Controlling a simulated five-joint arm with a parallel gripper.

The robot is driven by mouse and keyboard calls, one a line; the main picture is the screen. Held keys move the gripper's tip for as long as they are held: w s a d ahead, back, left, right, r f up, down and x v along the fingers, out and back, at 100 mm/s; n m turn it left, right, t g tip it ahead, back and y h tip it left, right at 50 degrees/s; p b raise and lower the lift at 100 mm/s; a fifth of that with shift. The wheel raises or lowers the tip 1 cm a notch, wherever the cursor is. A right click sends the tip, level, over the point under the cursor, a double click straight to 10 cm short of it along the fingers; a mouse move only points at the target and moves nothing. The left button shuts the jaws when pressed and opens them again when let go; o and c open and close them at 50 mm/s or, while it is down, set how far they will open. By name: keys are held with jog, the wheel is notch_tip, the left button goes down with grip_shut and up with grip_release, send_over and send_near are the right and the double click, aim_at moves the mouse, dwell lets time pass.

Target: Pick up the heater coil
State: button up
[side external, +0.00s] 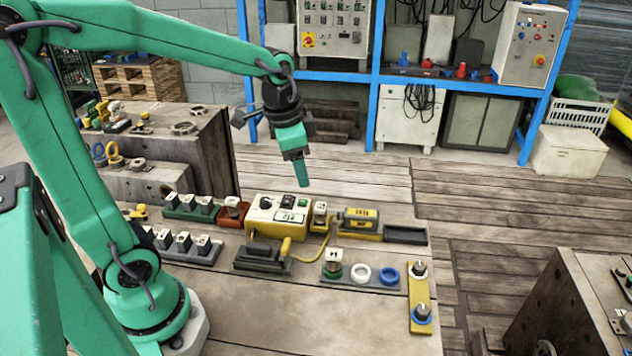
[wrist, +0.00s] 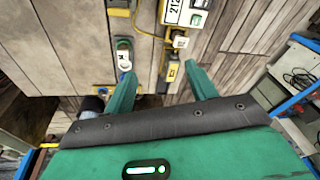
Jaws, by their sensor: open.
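I cannot tell for sure which object is the heater coil; no plain coil shape stands out. Candidates are small parts on the bench: a tagged block in an orange holder (side external: 232,210), a tagged block in a yellow holder (side external: 320,214), and a tagged round part in a grey tray (side external: 332,266). My gripper (side external: 303,182) hangs above the bench's back part, clear of everything, fingers pointing down. In the wrist view my gripper (wrist: 161,82) is open, its two green fingers apart with nothing between them.
A yellow-white controller box (side external: 277,215) has a cable to a plug. A yellow test meter (side external: 360,220) stands to its right. Tagged blocks fill racks at left (side external: 192,208). The bench front (side external: 300,320) is clear.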

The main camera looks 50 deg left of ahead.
aim_at(321, 206)
jog(key=w+a+f+m, duration=0.1)
jog(key=w+f, duration=0.1)
jog(key=f, duration=0.1)
jog(key=w+a+f+m+g, duration=0.1)
jog(key=w+f, duration=0.2)
jog(key=w+a+f+m+g, duration=0.1)
jog(key=w+f, duration=0.1)
jog(key=f, duration=0.1)
jog(key=shift+w+a+f+m, duration=0.15)
jog(key=shift+w+a+m, duration=0.25)
jog(key=shift+w+a+f+g, duration=0.15)
jog(key=shift+w+f+g, duration=0.15)
jog(key=shift+f, duration=0.15)
jog(key=shift+s+f, duration=0.1)
jog(key=shift+f, duration=3.8)
jog(key=c, duration=1.1)
jog(key=shift+r, duration=0.15)
